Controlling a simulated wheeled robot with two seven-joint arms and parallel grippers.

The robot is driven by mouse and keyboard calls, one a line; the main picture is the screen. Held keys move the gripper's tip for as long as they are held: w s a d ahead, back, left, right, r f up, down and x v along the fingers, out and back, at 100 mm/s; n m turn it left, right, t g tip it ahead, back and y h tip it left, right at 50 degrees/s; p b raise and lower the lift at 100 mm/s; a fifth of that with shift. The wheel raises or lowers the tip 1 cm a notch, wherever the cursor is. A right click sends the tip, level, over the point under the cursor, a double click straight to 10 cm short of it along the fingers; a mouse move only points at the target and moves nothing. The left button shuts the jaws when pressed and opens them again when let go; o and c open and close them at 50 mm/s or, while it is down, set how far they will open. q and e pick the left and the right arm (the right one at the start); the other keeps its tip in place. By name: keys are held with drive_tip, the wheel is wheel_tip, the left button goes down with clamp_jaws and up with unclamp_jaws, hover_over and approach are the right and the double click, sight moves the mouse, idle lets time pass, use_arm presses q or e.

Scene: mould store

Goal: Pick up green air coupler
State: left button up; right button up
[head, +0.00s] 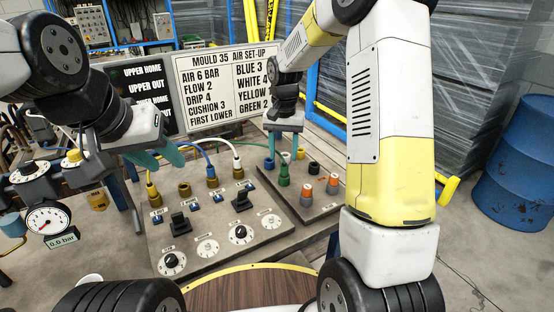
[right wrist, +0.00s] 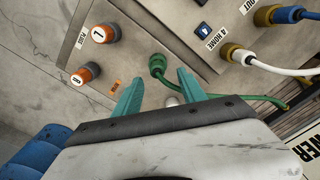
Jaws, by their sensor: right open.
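The green air coupler (head: 283,175) stands on the right-hand grey panel (head: 318,212) in the head view. It also shows in the right wrist view (right wrist: 157,62), with a green hose (right wrist: 225,98) running off to the right behind one finger. My right gripper (head: 283,154) is open and empty just above the coupler. In the right wrist view its teal fingertips (right wrist: 160,77) lie either side of the coupler's near end, apart from it as far as I can see. My left gripper (head: 167,160) is open and empty, left of the larger panel's back edge.
Orange-and-grey fittings (head: 333,180) stand close by the coupler. The larger panel (head: 190,255) carries knobs, black switches and brass couplers with yellow, blue and white hoses. A set-up sign (head: 222,85) stands behind. A pressure gauge (head: 46,218) is at left, a blue barrel (head: 517,165) at right.

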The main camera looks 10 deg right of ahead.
sight(285, 163)
drive_tip(key=f, duration=0.6)
drive_tip(key=shift+d, duration=0.2)
drive_tip(key=shift+r, duration=0.1)
clamp_jaws()
